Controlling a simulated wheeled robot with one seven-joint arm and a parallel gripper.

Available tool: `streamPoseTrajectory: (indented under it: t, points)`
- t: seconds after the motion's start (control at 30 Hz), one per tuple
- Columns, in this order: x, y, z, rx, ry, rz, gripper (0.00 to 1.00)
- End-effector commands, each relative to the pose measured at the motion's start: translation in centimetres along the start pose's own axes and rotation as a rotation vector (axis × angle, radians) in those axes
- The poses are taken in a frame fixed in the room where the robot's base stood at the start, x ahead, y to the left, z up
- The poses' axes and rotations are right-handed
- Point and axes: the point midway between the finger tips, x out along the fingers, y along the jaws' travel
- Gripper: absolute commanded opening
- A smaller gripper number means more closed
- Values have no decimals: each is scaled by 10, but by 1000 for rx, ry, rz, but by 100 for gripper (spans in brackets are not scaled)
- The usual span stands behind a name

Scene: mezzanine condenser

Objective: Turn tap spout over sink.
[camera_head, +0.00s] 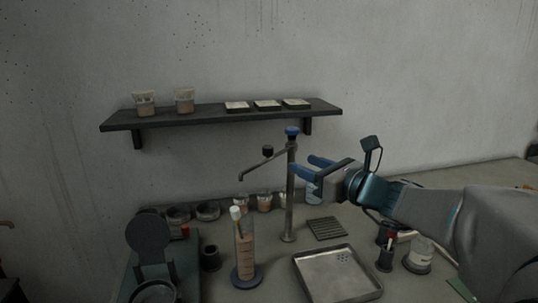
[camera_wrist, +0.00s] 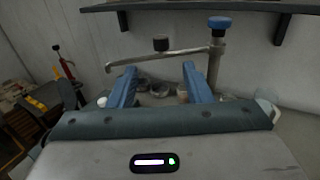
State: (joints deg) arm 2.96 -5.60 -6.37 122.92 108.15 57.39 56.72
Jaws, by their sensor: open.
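The tap has a tall grey post (camera_head: 289,205) with a blue knob (camera_head: 291,131) on top. Its thin spout (camera_head: 262,166) reaches left, with a dark knob (camera_head: 267,152) on it and a downturned tip. The sink (camera_head: 337,275) is a shallow grey basin with small drain holes, right of the post; the spout points away from it. My gripper (camera_head: 305,166) is open beside the upper post, fingers pointing left. In the wrist view, the spout (camera_wrist: 150,57) crosses just beyond the open fingers (camera_wrist: 158,78), with the post (camera_wrist: 215,60) at the right finger. I cannot tell whether they touch.
A wall shelf (camera_head: 215,117) with beakers and flat dishes hangs above. A measuring cylinder (camera_head: 244,255) stands below the spout, with several jars behind. A ribbed mat (camera_head: 325,229) lies behind the sink. A bottle (camera_head: 420,252) and a dark holder (camera_head: 385,258) stand at right.

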Motion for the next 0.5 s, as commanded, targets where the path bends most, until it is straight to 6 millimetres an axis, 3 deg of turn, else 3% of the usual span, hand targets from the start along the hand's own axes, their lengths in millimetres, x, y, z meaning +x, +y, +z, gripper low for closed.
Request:
streamPoseTrajectory:
  t: [0.17, 0.5]
  points:
    - [17, -1, 2, 14, -7, -2, 45]
    - [89, 0, 2, 11, -5, 0, 45]
